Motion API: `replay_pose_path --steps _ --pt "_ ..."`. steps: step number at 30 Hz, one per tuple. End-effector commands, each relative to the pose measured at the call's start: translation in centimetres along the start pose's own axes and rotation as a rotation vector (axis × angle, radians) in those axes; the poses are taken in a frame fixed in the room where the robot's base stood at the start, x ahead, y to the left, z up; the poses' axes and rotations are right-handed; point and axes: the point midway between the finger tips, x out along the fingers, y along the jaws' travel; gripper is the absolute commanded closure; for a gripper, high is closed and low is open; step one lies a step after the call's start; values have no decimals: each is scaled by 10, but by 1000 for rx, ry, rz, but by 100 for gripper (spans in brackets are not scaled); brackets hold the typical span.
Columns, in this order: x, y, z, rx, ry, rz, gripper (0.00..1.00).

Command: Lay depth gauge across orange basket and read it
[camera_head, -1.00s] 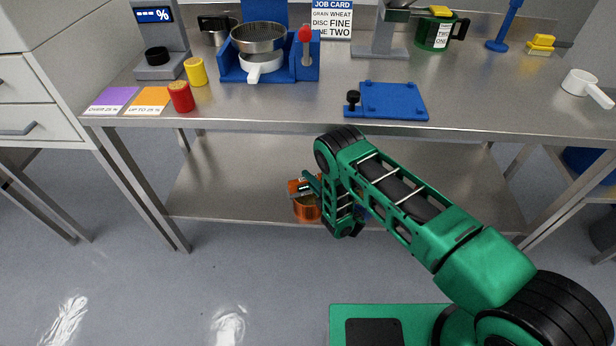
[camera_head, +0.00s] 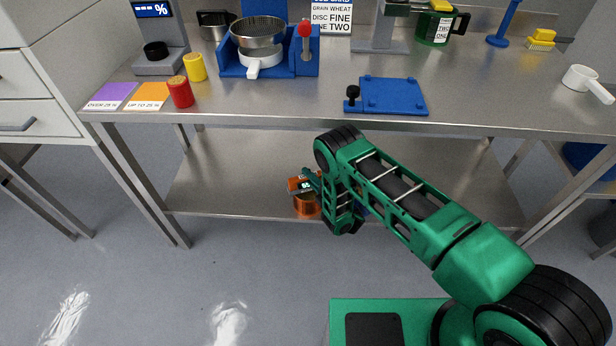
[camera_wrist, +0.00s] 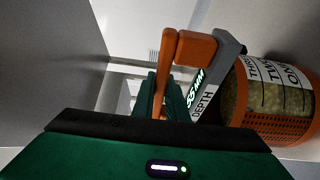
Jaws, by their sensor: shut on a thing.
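The orange basket (camera_head: 307,206) stands on the lower shelf, partly behind my arm. In the wrist view the basket (camera_wrist: 284,133) is at right, with grain behind its clear window and bands marked ONE, TWO and THREE. The grey depth gauge (camera_wrist: 205,104) lies at the basket's rim, its label reading DEPTH and its lit display ending in MM. In the head view the gauge's small dark display (camera_head: 305,185) shows pale digits too small to read. My gripper (camera_wrist: 155,98) is shut on the depth gauge beside the basket. The exact grip is partly hidden.
The lower shelf (camera_head: 235,180) is clear to the left. The bench top (camera_head: 260,98) overhangs it, holding a blue plate (camera_head: 393,97), a sieve stand (camera_head: 258,65), red cup (camera_head: 181,92), yellow cup (camera_head: 195,68) and white scoop (camera_head: 585,82). A table leg (camera_head: 145,185) stands at left.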

Motion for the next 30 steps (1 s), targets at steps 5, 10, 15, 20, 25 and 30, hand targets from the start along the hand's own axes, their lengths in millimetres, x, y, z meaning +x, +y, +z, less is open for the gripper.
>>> replay_pose_path --steps 5,10,15,20,25,30 --pt "0 -3 0 0 0 1 100" --pt "0 -3 0 0 1 1 66" --pt "0 -3 0 0 1 0 66" --pt "-4 -4 0 1 0 -1 66" --pt "-24 -4 1 2 -2 -3 66" --pt "-57 -4 1 3 -3 -3 66"
